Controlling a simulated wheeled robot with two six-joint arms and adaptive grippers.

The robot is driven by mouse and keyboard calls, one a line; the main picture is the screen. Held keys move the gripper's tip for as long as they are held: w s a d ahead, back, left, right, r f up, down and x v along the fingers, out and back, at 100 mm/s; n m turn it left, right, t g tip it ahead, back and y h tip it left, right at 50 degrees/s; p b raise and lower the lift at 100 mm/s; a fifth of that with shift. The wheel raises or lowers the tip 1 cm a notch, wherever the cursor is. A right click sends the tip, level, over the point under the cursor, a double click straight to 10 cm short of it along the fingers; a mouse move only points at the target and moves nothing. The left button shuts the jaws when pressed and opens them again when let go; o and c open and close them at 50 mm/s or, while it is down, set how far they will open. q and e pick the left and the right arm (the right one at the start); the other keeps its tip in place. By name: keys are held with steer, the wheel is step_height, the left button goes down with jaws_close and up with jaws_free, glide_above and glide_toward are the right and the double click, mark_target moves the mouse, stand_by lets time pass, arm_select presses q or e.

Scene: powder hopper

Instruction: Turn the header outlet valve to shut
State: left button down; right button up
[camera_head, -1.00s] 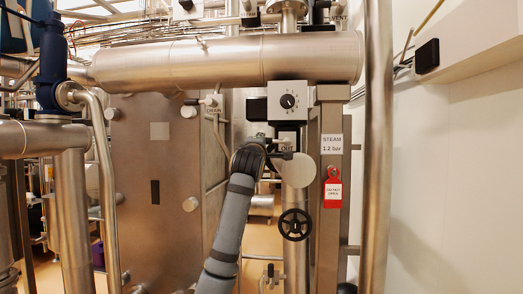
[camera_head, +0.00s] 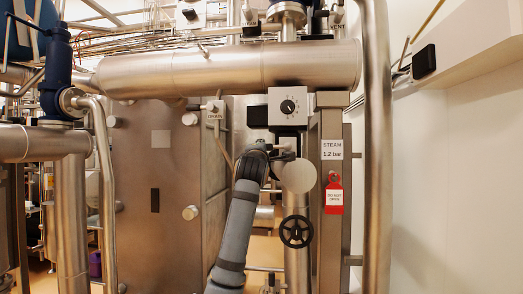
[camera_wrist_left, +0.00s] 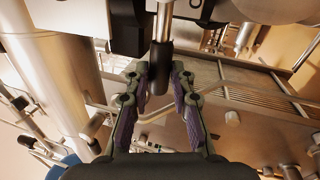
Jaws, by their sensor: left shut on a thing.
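My left gripper (camera_head: 280,155) reaches up from the bottom centre in the head view, to just below a grey box with a black dial (camera_head: 288,106) under the wide steel header pipe (camera_head: 230,66). In the left wrist view its two fingers (camera_wrist_left: 160,80) stand on either side of a dark-sleeved valve handle (camera_wrist_left: 160,60) with a steel stem and are shut on it. The handle hangs from the dark and grey valve body at the top of that view. In the head view my gripper mostly hides the handle, so its angle is hard to read. My right gripper is in neither view.
A black handwheel (camera_head: 296,231) sits below on the vertical pipe. A red "do not open" tag (camera_head: 333,194) hangs under a steam sign (camera_head: 332,148) at right. A drain valve (camera_head: 214,108) is at left. A thick vertical pipe (camera_head: 376,170) stands to the right.

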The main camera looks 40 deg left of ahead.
arm_select(q)
steer(key=c, duration=1.2)
jaws_free()
steer(key=shift+w+f, duration=0.2)
steer(key=shift+f, duration=0.45)
steer(key=shift+o, duration=0.2)
steer(key=shift+r, duration=0.1)
steer(key=shift+r, duration=0.1)
steer(key=v, duration=1.2)
steer(key=shift+r, duration=0.15)
steer(key=shift+s, duration=0.1)
